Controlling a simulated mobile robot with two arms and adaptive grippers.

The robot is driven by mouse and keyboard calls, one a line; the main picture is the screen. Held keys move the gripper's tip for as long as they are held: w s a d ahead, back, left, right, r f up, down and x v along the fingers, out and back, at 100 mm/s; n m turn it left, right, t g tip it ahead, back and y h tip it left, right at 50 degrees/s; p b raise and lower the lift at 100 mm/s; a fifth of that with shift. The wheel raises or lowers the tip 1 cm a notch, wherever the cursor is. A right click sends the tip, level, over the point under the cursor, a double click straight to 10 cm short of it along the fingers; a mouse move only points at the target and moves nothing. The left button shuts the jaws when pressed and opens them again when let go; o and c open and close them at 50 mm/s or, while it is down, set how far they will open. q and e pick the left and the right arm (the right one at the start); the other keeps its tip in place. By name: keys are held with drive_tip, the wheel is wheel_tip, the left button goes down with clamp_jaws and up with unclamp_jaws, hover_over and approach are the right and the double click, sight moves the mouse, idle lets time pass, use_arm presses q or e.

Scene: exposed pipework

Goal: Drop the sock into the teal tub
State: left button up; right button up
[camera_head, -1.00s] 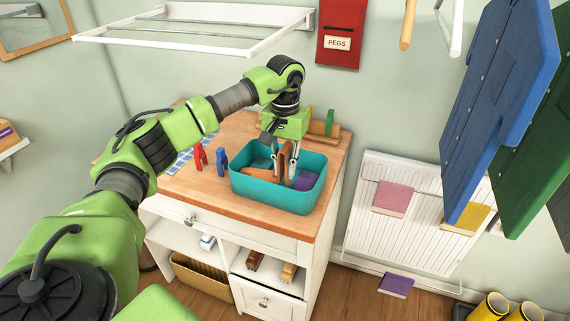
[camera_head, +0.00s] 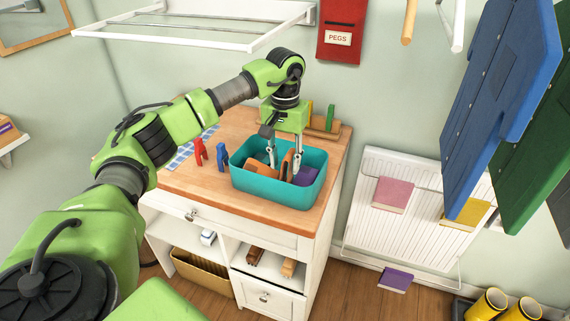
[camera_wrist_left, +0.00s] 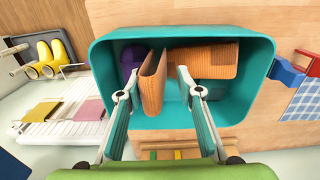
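The teal tub (camera_head: 262,190) stands on the wooden top of the white cabinet; its rim also shows in the left wrist view (camera_wrist_left: 265,60). My left gripper (camera_head: 284,162) points down into the tub with its fingers spread wide. The orange ribbed sock (camera_wrist_left: 152,82) stands folded on edge inside the tub, between the open fingers and nearer one of them. A second orange ribbed piece (camera_wrist_left: 210,60) lies flatter beside it. A purple item (camera_wrist_left: 131,60) is also in the tub, partly hidden. My right gripper is not in view.
A red peg (camera_head: 201,153) and a blue peg (camera_head: 221,158) stand left of the tub by a checked cloth. A wooden rack (camera_head: 322,128) is behind it. A white radiator (camera_head: 400,205) with cloths stands right of the cabinet. A drying rack (camera_head: 190,30) hangs above.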

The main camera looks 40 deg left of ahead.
use_arm(q)
wheel_tip(320, 180, up, 10)
drive_tip(key=shift+d+f+b, duration=0.1)
drive_tip(key=shift+b, duration=0.75)
drive_tip(key=shift+r, duration=0.6)
drive_tip(key=shift+f, duration=0.1)
